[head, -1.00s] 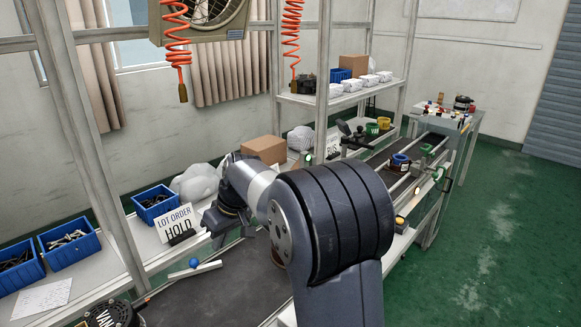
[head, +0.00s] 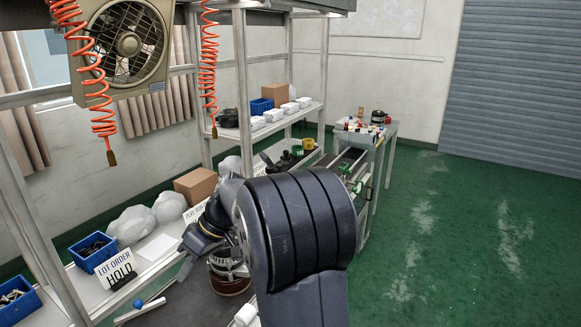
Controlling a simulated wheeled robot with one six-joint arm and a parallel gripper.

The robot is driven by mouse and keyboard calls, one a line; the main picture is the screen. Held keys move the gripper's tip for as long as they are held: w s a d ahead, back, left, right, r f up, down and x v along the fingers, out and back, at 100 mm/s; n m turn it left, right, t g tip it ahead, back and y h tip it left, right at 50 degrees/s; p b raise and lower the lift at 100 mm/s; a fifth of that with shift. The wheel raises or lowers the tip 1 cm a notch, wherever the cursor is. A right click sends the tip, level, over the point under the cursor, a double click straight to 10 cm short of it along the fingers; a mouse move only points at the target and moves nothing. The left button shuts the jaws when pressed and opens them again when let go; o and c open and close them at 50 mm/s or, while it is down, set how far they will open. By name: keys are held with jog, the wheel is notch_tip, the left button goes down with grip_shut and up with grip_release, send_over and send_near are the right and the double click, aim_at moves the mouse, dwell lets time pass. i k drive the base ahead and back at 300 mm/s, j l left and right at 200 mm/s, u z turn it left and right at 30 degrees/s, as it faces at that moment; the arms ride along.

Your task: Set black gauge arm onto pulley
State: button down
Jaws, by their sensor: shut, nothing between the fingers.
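My gripper (head: 187,262) is at the end of my bent arm, low over the near work line. It is shut with nothing in it, and its tips show only small. An alternator (head: 231,276) with a metal top and a brown-red base stands on the dark belt just right of my gripper, partly hidden by my arm. Its pulley cannot be told apart clearly. A dark jointed object (head: 283,161), possibly the black gauge arm, stands farther back on the line, partly behind my arm.
A white bar with a blue ball (head: 138,304) lies at the belt's near left. A LOT ORDER HOLD sign (head: 117,267), blue bins (head: 92,251) and white bags (head: 131,224) line the left shelf. A fan (head: 127,45) and orange coiled hoses (head: 208,70) hang above. The green floor at right is clear.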

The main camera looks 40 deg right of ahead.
aim_at(266, 159)
jog(key=i+l, duration=0.2)
jog(key=l, duration=0.25)
jog(key=i+l, duration=0.15)
jog(key=l, duration=0.25)
jog(key=i+l, duration=0.2)
jog(key=l, duration=0.25)
jog(key=i+l, duration=0.15)
jog(key=l, duration=0.25)
jog(key=i+l, duration=0.2)
jog(key=l, duration=0.25)
jog(key=i+l, duration=0.15)
jog(key=l, duration=0.3)
jog(key=i+l, duration=0.2)
jog(key=l, duration=0.2)
jog(key=i+l, duration=0.15)
jog(key=l, duration=0.3)
